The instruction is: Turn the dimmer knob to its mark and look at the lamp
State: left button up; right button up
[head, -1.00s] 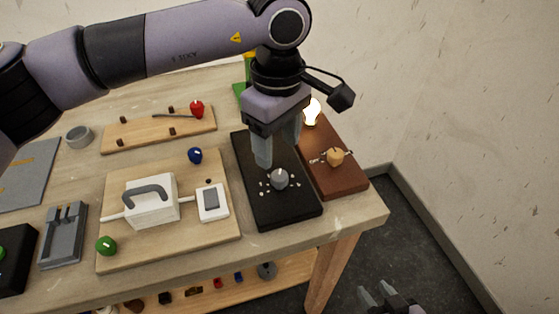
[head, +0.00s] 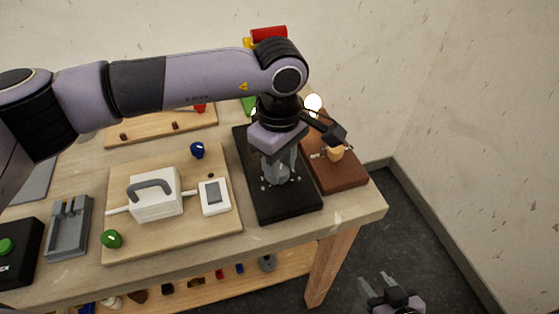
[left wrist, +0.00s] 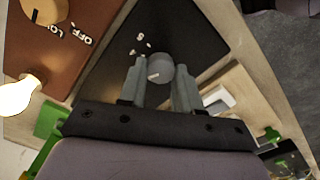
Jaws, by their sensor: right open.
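The grey dimmer knob (head: 276,174) stands on a black panel (head: 292,209) with white marks around it. In the left wrist view the knob (left wrist: 160,68) shows a pale pointer line on top. My left gripper (head: 279,166) points down over it, one finger on each side. I cannot tell whether the fingers press on the knob. Several white marks are partly hidden by the gripper in the head view. The lamp bulb (head: 313,103) glows behind the panel; it also glows in the left wrist view (left wrist: 18,95). My right gripper (head: 379,286) is open and empty, off the table.
A brown board (head: 340,178) with an orange-tan knob (head: 335,154) lies right of the panel. A wooden board (head: 170,240) with a white box (head: 155,194) and a white switch (head: 214,197) lies left. The table's right edge is close.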

pick_arm(q)
jog(key=shift+f+n+b, duration=0.2)
jog(key=shift+n+b, duration=1.4)
jog(key=shift+b, duration=0.2)
jog(key=n+b, duration=0.3)
jog(key=n, duration=0.1)
jog(key=shift+n, duration=0.3)
jog(key=n+b, duration=0.3)
jog(key=n, duration=0.2)
jog(key=shift+s+r+b, duration=0.1)
jog(key=shift+r+b, duration=0.05)
jog(key=shift+b, duration=0.25)
jog(key=n+b, duration=0.1)
jog(key=n, duration=0.2)
jog(key=shift+n+b, duration=0.55)
jog(key=shift+n, duration=0.45)
jog(key=n+b, duration=0.1)
jog(key=n, duration=0.2)
jog(key=shift+n, duration=0.3)
jog(key=shift+s+d+r+n+b, duration=0.1)
jog(key=shift+n+b, duration=0.3)
jog(key=shift+n, duration=0.45)
jog(key=shift+r+n+b, duration=0.1)
jog(key=shift+n+b, duration=0.25)
jog(key=shift+n, duration=0.5)
